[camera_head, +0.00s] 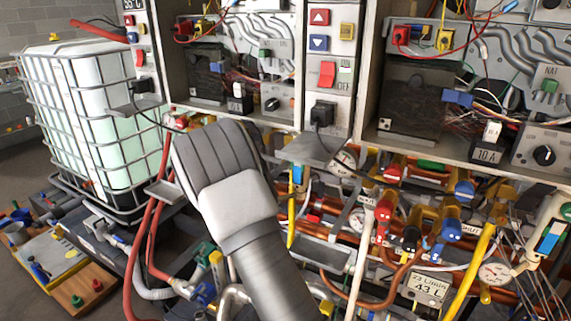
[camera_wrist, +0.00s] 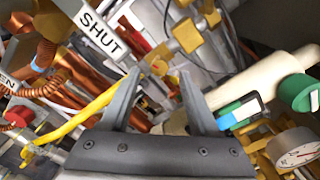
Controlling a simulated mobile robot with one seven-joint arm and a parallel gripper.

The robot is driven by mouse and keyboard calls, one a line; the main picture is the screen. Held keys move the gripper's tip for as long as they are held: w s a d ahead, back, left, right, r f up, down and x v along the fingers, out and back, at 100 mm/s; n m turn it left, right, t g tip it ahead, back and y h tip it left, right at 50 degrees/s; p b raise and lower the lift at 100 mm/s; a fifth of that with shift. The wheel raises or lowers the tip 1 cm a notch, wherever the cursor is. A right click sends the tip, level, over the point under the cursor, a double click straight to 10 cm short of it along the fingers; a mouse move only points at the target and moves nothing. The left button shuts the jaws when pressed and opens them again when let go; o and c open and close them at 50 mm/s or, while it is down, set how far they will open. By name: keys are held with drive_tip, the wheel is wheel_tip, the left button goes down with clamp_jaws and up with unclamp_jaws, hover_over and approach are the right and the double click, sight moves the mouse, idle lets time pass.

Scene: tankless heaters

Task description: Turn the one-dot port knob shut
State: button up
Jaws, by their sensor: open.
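My gripper (camera_wrist: 160,76) is open and empty in the wrist view, its two fingers pointing into a cluster of pipes and brass fittings. A brass fitting (camera_wrist: 187,36) lies just beyond the fingertips. A white SHUT label (camera_wrist: 100,33) is at upper left, and a SHUT label (camera_head: 470,228) also shows among the valves in the head view. A green knob (camera_wrist: 298,92) is to the right of the fingers. I cannot make out one dot on any knob, so I cannot tell which is the port knob. In the head view my arm hides the fingers.
A yellow hose (camera_wrist: 75,122) runs left of the fingers, and a pressure gauge (camera_wrist: 295,150) sits at lower right. In the head view, red (camera_head: 383,210) and blue (camera_head: 452,229) valve parts crowd the pipes. A caged white tank (camera_head: 95,120) stands at left.

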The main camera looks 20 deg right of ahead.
drive_tip(key=x, duration=0.5)
drive_tip(key=shift+w, duration=0.15)
clamp_jaws()
